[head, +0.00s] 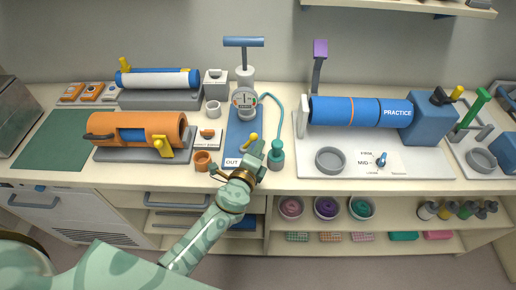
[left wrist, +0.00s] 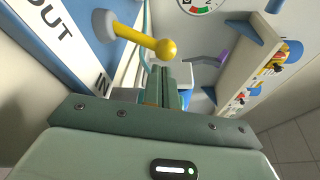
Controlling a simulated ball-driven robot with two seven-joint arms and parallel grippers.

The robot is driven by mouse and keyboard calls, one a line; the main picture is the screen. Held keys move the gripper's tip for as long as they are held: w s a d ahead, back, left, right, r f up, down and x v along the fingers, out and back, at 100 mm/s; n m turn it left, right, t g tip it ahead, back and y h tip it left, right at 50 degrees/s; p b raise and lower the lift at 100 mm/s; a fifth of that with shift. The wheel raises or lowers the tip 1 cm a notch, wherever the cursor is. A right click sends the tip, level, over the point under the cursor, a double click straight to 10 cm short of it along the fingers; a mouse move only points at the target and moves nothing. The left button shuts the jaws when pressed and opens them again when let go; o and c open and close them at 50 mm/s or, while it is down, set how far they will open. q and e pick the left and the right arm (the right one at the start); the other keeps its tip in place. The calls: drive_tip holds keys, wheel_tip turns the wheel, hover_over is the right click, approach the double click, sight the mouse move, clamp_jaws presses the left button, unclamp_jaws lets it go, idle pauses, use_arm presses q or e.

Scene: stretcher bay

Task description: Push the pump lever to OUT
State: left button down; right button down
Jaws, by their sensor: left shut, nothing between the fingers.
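The pump lever (head: 252,137) is a short arm with a yellow ball knob, leaning right on the blue pump base (head: 237,130). The white OUT label (head: 232,162) is at the base's front left. In the left wrist view the knob (left wrist: 165,48) stands just beyond my fingers, with the OUT and IN label strip (left wrist: 75,50) at left. My left gripper (head: 257,153) is shut and empty, just right of and in front of the lever. Contact with the knob cannot be told. The gripper hides the IN end of the strip in the head view. My right gripper is not in view.
A round gauge (head: 244,102) and a blue T-handle (head: 243,42) rise behind the lever. A teal hose ends in a teal fitting (head: 277,155) close to the gripper's right. An orange cup (head: 203,161) stands left; a white tray (head: 420,160) lies right.

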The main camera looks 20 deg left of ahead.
sight(245, 147)
use_arm(q)
drive_tip(key=shift+a+n+b, duration=0.15)
drive_tip(key=shift+n+b, duration=0.15)
drive_tip(key=shift+b, duration=0.2)
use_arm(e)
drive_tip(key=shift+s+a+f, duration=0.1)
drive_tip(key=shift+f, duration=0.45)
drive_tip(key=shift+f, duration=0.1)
